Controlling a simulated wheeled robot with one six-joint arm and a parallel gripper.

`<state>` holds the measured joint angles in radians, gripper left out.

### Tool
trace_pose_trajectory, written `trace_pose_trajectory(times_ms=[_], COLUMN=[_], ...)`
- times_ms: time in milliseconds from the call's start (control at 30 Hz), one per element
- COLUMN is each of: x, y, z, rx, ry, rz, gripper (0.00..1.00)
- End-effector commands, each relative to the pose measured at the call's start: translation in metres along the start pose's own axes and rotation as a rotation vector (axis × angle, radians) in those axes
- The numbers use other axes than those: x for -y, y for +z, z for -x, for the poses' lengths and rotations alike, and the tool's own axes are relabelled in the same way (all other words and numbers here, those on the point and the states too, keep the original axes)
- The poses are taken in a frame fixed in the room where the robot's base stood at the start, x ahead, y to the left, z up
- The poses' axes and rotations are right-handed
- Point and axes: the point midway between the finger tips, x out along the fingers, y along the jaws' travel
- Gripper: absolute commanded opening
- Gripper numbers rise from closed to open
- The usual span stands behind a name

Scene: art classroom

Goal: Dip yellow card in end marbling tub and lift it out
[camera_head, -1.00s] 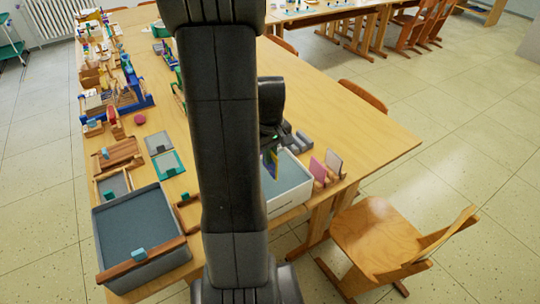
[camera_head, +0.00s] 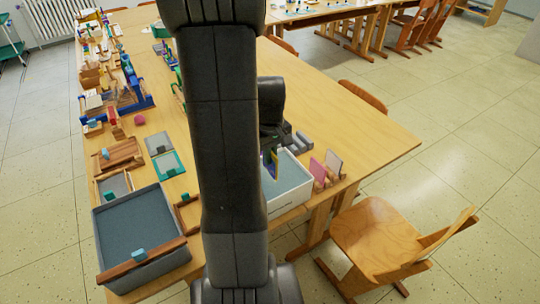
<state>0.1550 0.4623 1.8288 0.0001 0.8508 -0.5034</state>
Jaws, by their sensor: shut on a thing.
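My gripper (camera_head: 272,145) points down above a white-walled tub (camera_head: 290,195) at the near end of the table, right of my arm. It is shut on the yellow card (camera_head: 275,164), which hangs upright and edge-on, with a bluish part beside it. The card's lower end is at or inside the tub opening; I cannot tell whether it touches the liquid. My arm hides the left part of the tub and much of the gripper.
A pink card (camera_head: 318,171) and a pale card (camera_head: 333,162) stand in wooden holders right of the tub. A large grey tub (camera_head: 178,261) with a wooden bar stands at left. A wooden chair (camera_head: 376,235) is close to the table's right side. The table's far right is clear.

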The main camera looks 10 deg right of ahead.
Motion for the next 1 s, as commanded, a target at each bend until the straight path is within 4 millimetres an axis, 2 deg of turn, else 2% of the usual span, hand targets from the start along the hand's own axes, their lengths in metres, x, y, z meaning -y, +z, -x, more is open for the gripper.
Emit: trace_pose_trajectory(times_ms=[600,1000], x=[0.0,0.0], y=[0.0,0.0], z=[0.051,0.053], rx=[-0.001,0.0], ry=[0.0,0.0], rz=[0.0,0.0], gripper=[0.0,0.0])
